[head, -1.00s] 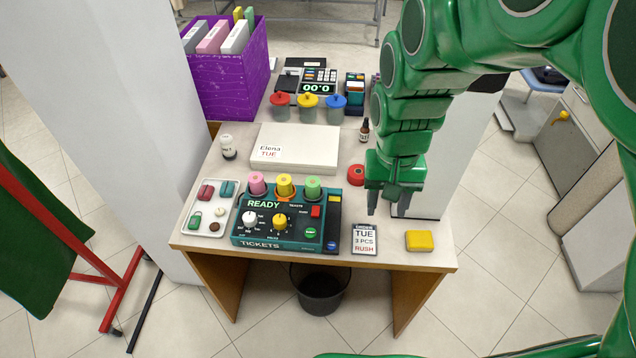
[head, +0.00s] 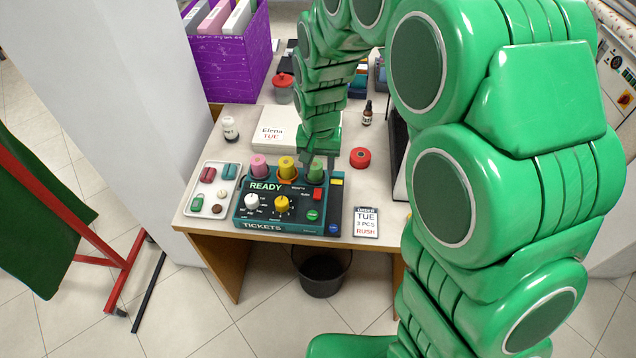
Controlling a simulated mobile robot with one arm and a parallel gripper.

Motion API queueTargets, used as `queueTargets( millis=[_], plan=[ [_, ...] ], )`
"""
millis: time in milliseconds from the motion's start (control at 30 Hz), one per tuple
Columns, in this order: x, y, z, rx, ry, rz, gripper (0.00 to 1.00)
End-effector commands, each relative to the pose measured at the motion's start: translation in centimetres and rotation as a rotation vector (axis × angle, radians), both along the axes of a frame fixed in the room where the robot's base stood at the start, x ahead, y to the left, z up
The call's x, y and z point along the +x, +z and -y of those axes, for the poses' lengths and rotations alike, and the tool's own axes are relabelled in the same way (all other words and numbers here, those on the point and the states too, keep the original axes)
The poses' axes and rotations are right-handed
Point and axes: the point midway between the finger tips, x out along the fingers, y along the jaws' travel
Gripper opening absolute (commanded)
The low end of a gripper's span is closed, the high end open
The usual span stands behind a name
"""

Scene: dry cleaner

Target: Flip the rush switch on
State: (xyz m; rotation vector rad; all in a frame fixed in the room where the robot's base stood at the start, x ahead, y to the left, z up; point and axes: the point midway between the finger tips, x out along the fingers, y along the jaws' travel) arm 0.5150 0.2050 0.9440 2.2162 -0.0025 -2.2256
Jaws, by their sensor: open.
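The tickets box (head: 268,229) is a dark teal panel at the front of the desk, with a lit READY display (head: 266,186). A small red switch (head: 318,194) sits on its right side beside a tiny label that looks like "Rush"; I cannot tell its position. My gripper (head: 325,163) is open and points down at the back right of the box, beside the green spool (head: 315,172). It is above and behind the red switch, apart from it. Its fingertips are small and partly merged with the spool in view.
Pink (head: 258,168) and yellow (head: 286,168) spools stand along the box's back edge. A white knob (head: 251,201), a yellow knob (head: 281,206) and a green button (head: 312,215) are on the panel. An order card (head: 366,222) reading RUSH lies to the right.

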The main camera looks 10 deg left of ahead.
Motion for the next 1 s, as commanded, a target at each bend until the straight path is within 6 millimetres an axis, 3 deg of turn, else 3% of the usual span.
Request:
queueTargets(
  millis=[267, 700, 1000],
  plan=[
    [0.2, -1.1, -0.3, 0.001, 0.0, 0.004, 0.47],
    [0.2, -6.5, -0.3, 0.001, -0.001, 0.001, 0.47],
    [0.2, -8.0, -0.3, 0.002, 0.0, 0.005, 0.47]
  ],
)
